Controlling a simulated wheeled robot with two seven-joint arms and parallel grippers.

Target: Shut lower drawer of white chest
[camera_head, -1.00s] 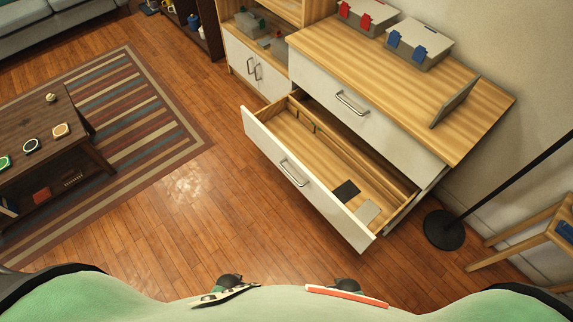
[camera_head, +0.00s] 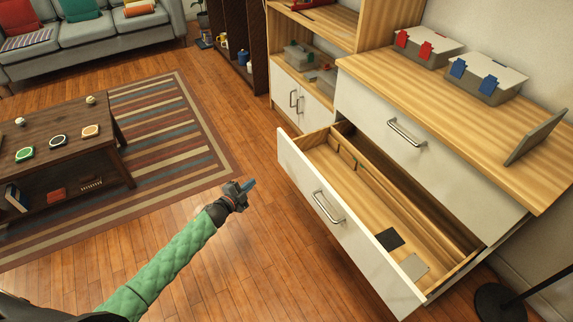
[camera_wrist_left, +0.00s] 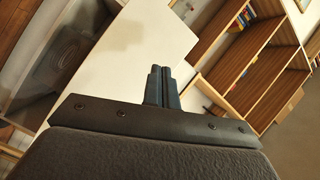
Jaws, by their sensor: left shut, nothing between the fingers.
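The white chest has a light wood top (camera_head: 440,100) and a shut upper drawer (camera_head: 425,140) with a metal handle. Its lower drawer (camera_head: 350,240) is pulled well open, its white front facing the lower left and its handle (camera_head: 327,207) free. A dark flat piece (camera_head: 389,239) and a grey flat piece (camera_head: 413,266) lie inside it. My left gripper (camera_head: 247,187) is shut and empty, held left of the drawer front and apart from it. In the left wrist view its fingers (camera_wrist_left: 161,75) are together, before a white panel (camera_wrist_left: 115,80). My right gripper is not in view.
A wooden shelf unit with white doors (camera_head: 300,95) stands left of the chest. A dark coffee table (camera_head: 60,145) stands on a striped rug (camera_head: 165,130) at the left. A lamp base (camera_head: 497,302) is at the lower right. The floor before the drawer is clear.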

